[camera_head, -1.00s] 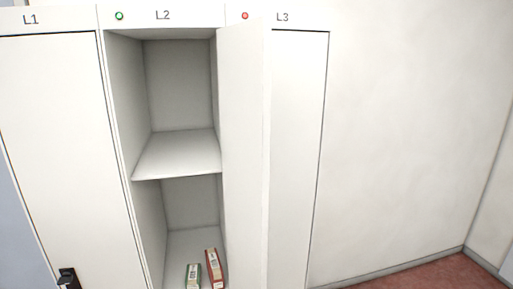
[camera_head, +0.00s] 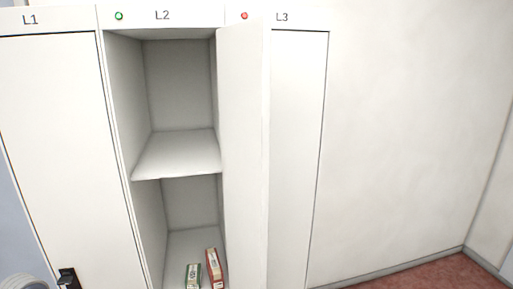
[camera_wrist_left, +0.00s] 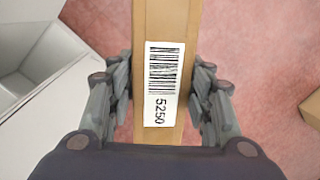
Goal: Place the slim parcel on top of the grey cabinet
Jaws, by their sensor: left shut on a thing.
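The slim parcel (camera_wrist_left: 145,25) is a long, narrow brown cardboard box with a white barcode label reading 5250. In the left wrist view my left gripper (camera_wrist_left: 160,84) is shut on it, a finger on each side, with the reddish floor below. The parcel's far end runs out of the picture. No separate grey cabinet shows clearly; the head view shows a pale locker bank (camera_head: 195,16) marked L1, L2 and L3. My right gripper is not in view.
Locker L2 is open, with an empty shelf (camera_head: 178,155). A red box (camera_head: 214,268) and a green-and-white box (camera_head: 193,276) stand at its bottom. Its open door (camera_head: 243,150) juts out. In the wrist view another brown box (camera_wrist_left: 313,108) shows at right.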

